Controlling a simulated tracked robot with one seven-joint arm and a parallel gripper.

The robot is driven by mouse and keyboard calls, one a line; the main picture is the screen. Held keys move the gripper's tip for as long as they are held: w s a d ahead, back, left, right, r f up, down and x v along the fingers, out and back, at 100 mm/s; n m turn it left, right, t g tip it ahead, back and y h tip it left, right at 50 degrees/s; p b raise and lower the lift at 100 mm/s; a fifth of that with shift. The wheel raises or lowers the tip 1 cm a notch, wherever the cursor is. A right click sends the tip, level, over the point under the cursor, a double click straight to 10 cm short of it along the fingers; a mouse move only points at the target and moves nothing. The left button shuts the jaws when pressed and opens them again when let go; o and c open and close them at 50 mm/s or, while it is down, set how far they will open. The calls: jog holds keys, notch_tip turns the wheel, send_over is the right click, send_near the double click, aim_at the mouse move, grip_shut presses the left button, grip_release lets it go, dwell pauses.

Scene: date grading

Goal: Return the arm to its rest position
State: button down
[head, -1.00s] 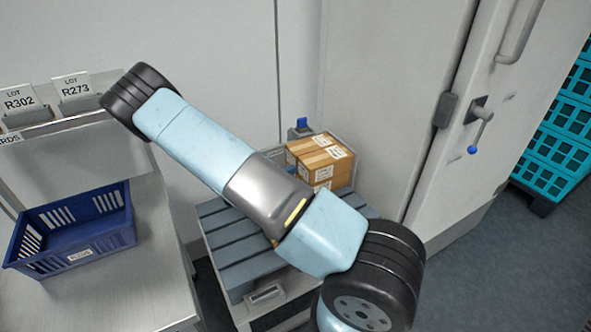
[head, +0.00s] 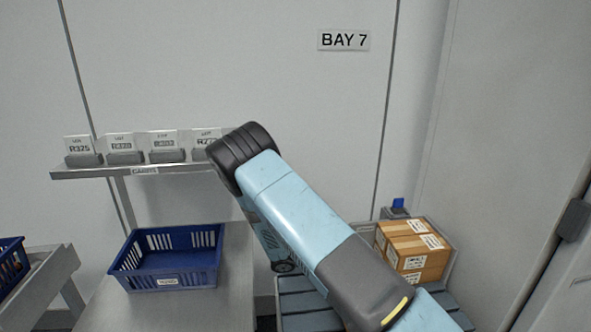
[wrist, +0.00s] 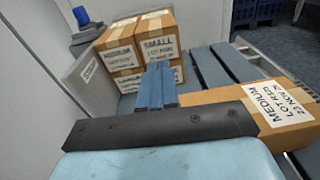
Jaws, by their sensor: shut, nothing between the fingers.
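My arm crosses the head view from the lower right up to a dark elbow joint, with a further light blue link partly hidden behind it. My gripper does not show clearly in the head view. In the wrist view, my gripper (wrist: 157,86) has its two blue fingers together with nothing between them. Beyond the fingers are stacked cardboard cartons (wrist: 126,57), some labelled MEDIUM and SMALL. Another carton marked MEDIUM (wrist: 230,98) lies closer, to the right of the fingers. I cannot tell whether the gripper touches it.
A blue slotted basket (head: 168,275) sits on a steel table (head: 236,290) at left, under a shelf (head: 130,171) of lot cards. Cartons (head: 412,249) stand at the right on a grey slatted platform (head: 305,305). A BAY 7 sign (head: 344,40) is on the wall.

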jog(key=s+d+r+m+g+y, duration=0.15)
jog(key=s+r+m+y, duration=0.45)
jog(key=r, duration=0.6)
jog(key=s+d+r+m+g+y, duration=0.15)
jog(key=s+r+m+y, duration=0.4)
jog(key=r, duration=0.65)
jog(key=s+a+r+m+t+y, duration=0.1)
jog(key=s+r+m+t+y, duration=0.5)
jog(key=s+r, duration=0.8)
jog(key=s+t, duration=0.2)
jog(key=s, duration=0.2)
jog(key=shift+r, duration=0.4)
